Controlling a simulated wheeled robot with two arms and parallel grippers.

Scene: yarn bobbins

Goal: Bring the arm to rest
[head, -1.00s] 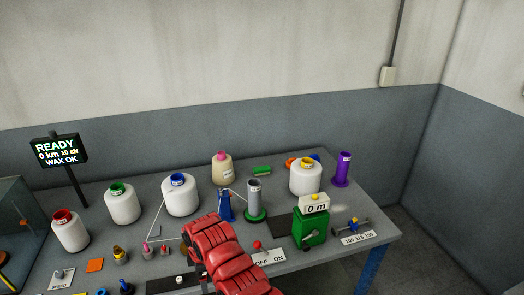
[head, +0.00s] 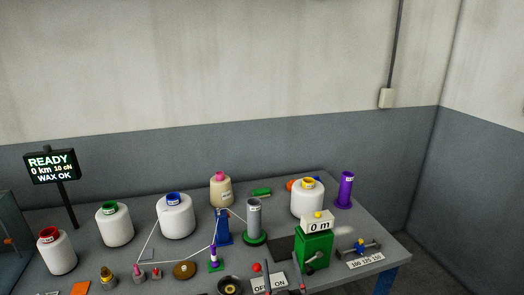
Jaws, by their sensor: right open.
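My left gripper is not in view. The grey table (head: 140,255) holds white bobbins with red (head: 57,252), green (head: 114,226), blue (head: 175,218) and yellow (head: 307,200) tops. A thread runs from beside the blue-topped bobbin towards the blue stand (head: 223,228).
A green box with a 0 m sign (head: 315,246) stands right of my gripper. A red ball knob (head: 256,267), a purple-and-white cone (head: 215,260), a brown disc (head: 184,270) and a grey tube (head: 254,218) are nearby. A READY display (head: 51,165) stands left.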

